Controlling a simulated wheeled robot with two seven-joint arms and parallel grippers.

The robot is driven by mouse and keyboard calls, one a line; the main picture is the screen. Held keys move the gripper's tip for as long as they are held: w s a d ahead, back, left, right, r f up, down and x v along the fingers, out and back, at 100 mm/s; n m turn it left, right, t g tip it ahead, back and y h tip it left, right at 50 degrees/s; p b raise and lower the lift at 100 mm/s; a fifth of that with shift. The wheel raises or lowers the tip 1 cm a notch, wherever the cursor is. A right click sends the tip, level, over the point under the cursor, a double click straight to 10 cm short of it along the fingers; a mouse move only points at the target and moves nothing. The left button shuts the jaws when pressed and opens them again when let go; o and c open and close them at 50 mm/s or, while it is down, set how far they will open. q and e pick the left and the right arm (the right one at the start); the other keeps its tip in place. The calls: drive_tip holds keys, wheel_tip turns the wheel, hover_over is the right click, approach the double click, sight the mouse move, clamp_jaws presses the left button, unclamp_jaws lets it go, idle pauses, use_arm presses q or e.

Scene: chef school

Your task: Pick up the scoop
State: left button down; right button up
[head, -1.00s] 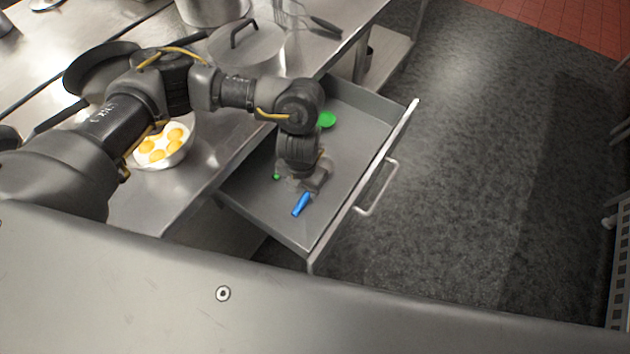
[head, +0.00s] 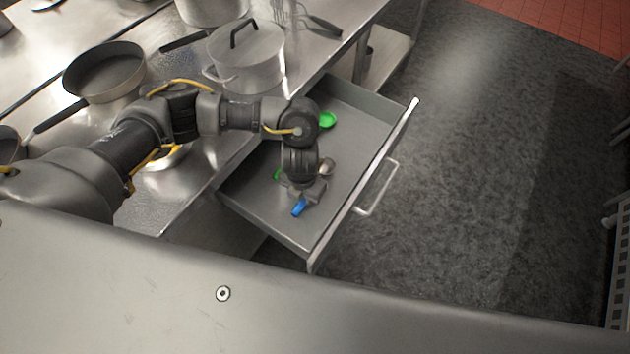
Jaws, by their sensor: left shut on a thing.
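The scoop has a blue handle (head: 299,207) and what looks like a metal head (head: 326,167); its middle is hidden by my gripper. It is over the open drawer (head: 352,130). My left gripper (head: 309,194) points down into the drawer and is shut on the scoop near the blue handle. I cannot tell whether the scoop still touches the drawer floor. A green utensil (head: 327,120) lies in the drawer behind my wrist, with a green end showing left of the gripper. My right gripper is not in view.
The drawer's front wall and handle (head: 377,188) border it on the right. On the steel counter stand a lidded pot (head: 255,62), a black pan (head: 104,72) and a bowl (head: 168,160) mostly hidden under my arm.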

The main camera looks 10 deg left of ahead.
use_arm(q)
drive_tip(key=shift+r, duration=0.55)
drive_tip(key=r, duration=0.2)
drive_tip(key=shift+w+d+r+p, duration=0.1)
drive_tip(key=shift+w+r+p, duration=0.15)
drive_tip(key=shift+r+p, duration=0.05)
drive_tip(key=w+d+r+b, duration=0.5)
drive_tip(key=w+d+r, duration=0.2)
drive_tip(key=w+r, duration=0.2)
drive_tip(key=shift+w+d+r, duration=0.15)
drive_tip(key=shift+w+d, duration=0.15)
drive_tip(key=shift+w, duration=0.75)
